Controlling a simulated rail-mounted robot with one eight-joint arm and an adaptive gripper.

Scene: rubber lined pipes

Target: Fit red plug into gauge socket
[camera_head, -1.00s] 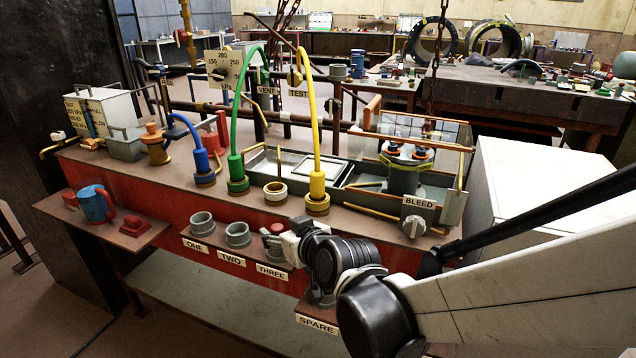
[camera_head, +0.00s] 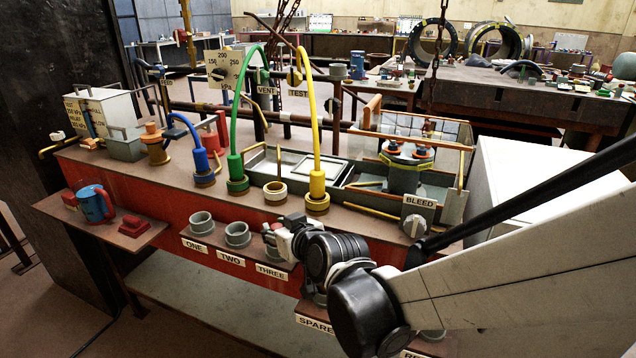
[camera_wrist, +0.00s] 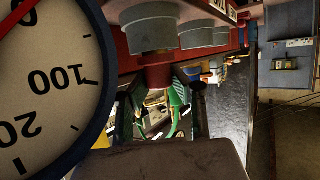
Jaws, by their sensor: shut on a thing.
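My gripper (camera_head: 272,236) is at the shelf front, over the spot of the THREE holder. In the wrist view my gripper (camera_wrist: 157,88) has its fingers closed on a dark red plug (camera_wrist: 158,76). The plug is just under the rim of a grey cup (camera_wrist: 150,30) in that view; I cannot tell whether it is clear of it. An empty cream ring socket (camera_head: 275,191) stands on the bench between the green and yellow hose ends. No label marks it as the gauge socket.
Grey holders ONE (camera_head: 202,222) and TWO (camera_head: 237,234) are left of my gripper. Blue hose (camera_head: 187,130), green hose (camera_head: 236,120) and yellow hose (camera_head: 315,130) arch above the bench. A large dial (camera_wrist: 50,90) fills the wrist view's left. A blue jug (camera_head: 95,205) stands left.

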